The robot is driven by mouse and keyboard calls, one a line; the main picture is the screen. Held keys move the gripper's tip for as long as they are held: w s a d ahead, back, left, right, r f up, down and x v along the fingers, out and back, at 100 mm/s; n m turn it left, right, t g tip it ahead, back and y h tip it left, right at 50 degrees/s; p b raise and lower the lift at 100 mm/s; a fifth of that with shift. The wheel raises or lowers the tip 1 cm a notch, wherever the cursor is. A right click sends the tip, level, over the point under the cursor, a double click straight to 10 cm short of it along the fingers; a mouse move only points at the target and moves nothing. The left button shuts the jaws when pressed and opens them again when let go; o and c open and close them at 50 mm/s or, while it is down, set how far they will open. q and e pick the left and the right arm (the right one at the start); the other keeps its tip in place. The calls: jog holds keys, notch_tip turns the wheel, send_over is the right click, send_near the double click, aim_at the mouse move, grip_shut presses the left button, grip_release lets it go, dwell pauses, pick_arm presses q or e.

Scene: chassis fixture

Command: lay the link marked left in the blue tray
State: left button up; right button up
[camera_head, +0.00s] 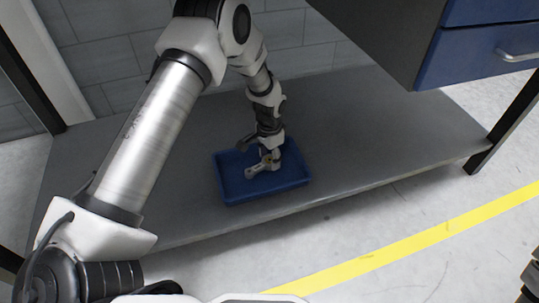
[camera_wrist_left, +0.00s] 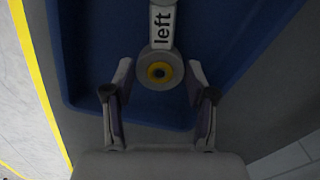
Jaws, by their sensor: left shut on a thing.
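The link marked left (camera_head: 257,171) is a grey bar with round ends, inside or just above the blue tray (camera_head: 238,199). In the left wrist view the link (camera_wrist_left: 161,28) carries a white label reading "left", and its near ring end has a yellow bushing. My left gripper (camera_wrist_left: 159,76) is shut on this ring end, one finger at each side. In the head view my left gripper (camera_head: 265,153) reaches down over the tray. Whether the link touches the tray floor is unclear. The tray (camera_wrist_left: 90,70) also fills much of the wrist view.
The tray stands on a grey shelf (camera_head: 370,135) near its front edge. A cabinet with blue drawers (camera_head: 480,60) overhangs at the upper right. The shelf right of the tray is clear. A dark part (camera_head: 531,283) at the right edge is cut off.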

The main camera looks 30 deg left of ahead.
pick_arm(q)
jog(key=shift+f, duration=0.7)
jog(key=o, duration=1.3)
jog(key=shift+c, duration=0.2)
jog(key=shift+r, duration=0.1)
notch_tip(320, 180, up, 6)
jog(key=p, duration=0.5)
jog(key=shift+p, duration=0.4)
